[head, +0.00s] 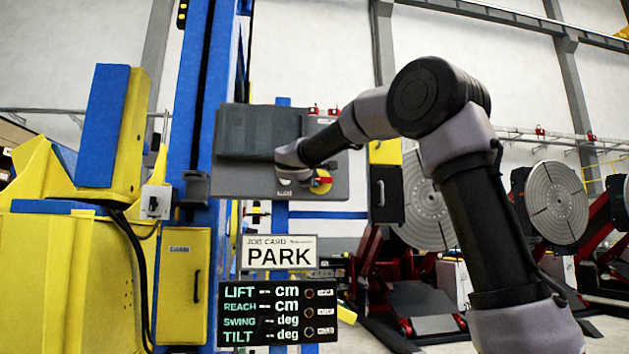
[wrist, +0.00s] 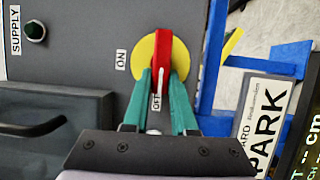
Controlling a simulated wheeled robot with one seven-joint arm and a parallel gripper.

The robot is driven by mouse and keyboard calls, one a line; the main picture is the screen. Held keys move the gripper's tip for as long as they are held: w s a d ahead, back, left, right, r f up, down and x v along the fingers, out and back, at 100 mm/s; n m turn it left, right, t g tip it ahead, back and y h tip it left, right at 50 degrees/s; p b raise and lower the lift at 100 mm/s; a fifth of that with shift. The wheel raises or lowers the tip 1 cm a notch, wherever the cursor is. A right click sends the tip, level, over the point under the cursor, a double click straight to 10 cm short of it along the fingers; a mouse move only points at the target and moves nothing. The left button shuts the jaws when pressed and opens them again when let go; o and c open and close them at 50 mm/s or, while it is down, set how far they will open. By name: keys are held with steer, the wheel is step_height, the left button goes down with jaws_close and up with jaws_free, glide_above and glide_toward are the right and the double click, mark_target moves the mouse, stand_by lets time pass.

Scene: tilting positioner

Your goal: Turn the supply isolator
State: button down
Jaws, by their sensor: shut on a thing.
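The supply isolator is a red handle (wrist: 162,50) on a yellow disc (wrist: 144,50), mounted on a grey panel, with an ON mark on one side and an OFF mark near my fingers. The handle lies along the OFF direction. My gripper (wrist: 163,80) is shut on the red handle, with a green finger on each side of it. In the head view the yellow disc (head: 322,186) shows just right of my wrist, and my fingers are mostly hidden there. A dark green SUPPLY lamp (wrist: 36,31) looks unlit.
A dark box (head: 258,132) stands out from the grey panel (head: 225,183) beside my wrist. Below are a PARK card (head: 279,256) and a display (head: 265,312) showing dashes. A blue column and yellow machine stand left; disc positioners stand right.

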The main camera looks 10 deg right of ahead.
steer(key=shift+f, duration=0.1)
steer(key=c, duration=0.7)
jaws_free()
steer(key=v, duration=1)
steer(key=shift+s+a, duration=0.1)
steer(key=shift+s, duration=0.3)
